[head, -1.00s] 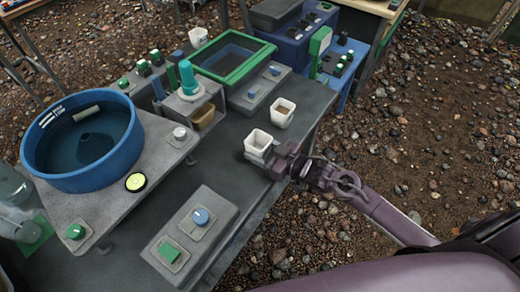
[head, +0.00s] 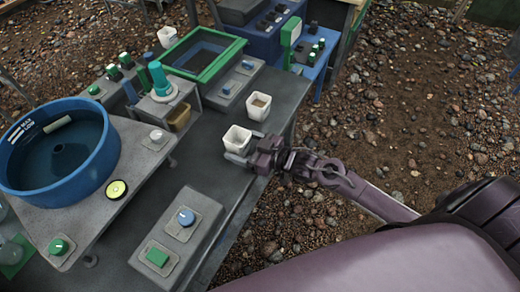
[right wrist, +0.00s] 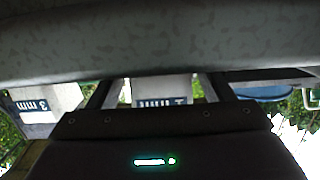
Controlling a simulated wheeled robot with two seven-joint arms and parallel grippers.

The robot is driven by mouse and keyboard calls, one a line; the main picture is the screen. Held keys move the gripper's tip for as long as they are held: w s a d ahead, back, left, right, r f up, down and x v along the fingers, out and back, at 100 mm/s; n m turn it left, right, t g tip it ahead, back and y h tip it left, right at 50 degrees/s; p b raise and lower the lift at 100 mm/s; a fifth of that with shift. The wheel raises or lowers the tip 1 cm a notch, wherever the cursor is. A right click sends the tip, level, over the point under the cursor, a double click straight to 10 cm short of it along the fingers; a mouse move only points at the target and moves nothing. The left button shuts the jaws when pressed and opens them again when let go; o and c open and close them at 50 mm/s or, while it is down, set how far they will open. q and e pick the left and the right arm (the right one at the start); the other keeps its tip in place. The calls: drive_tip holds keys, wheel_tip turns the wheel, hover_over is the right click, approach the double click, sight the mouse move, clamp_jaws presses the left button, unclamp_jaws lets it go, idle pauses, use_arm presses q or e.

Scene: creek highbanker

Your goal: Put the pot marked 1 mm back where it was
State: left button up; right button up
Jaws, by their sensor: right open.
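A white square pot (head: 237,139) stands upright on the dark bench top, near its right edge. In the right wrist view a pot with a blue label (right wrist: 162,100) shows between the fingers; the upside-down label seems to read 1 mm. My right gripper (head: 249,147) is open, with its fingers at the pot's near and far sides; I cannot tell whether they touch it. My left gripper is not in view.
Another white pot (head: 260,106) with brown contents stands just behind. A pot marked 3 mm (right wrist: 35,103) shows in the wrist view. A third white pot (head: 170,37) stands farther back. A control box (head: 180,232) and blue tub (head: 100,165) lie left.

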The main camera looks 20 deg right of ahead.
drive_tip(key=v, duration=1.1)
drive_tip(key=shift+p, duration=0.3)
drive_tip(key=s+d+f+m+g+h, duration=0.1)
drive_tip(key=s+d+f+m+h, duration=0.15)
drive_tip(key=f, duration=0.75)
drive_tip(key=s+d+f+m+g+h, duration=0.1)
drive_tip(key=s+d+f+g+h, duration=0.2)
drive_tip(key=f, duration=0.6)
drive_tip(key=s+d+f+m+h, duration=0.2)
drive_tip(key=s+d+f+h, duration=0.15)
drive_tip(key=f, duration=0.65)
drive_tip(key=s+a+f+g, duration=0.4)
drive_tip(key=s+f, duration=0.4)
drive_tip(key=s, duration=0.4)
drive_tip(key=s+a+f+g+h, duration=0.1)
drive_tip(key=s+a+f+g, duration=0.2)
drive_tip(key=s+f, duration=0.5)
drive_tip(key=s+a, duration=0.1)
drive_tip(key=s, duration=0.2)
drive_tip(key=shift+s+a+f+g, duration=0.25)
drive_tip(key=shift+s+f+g, duration=0.1)
drive_tip(key=shift+g, duration=0.05)
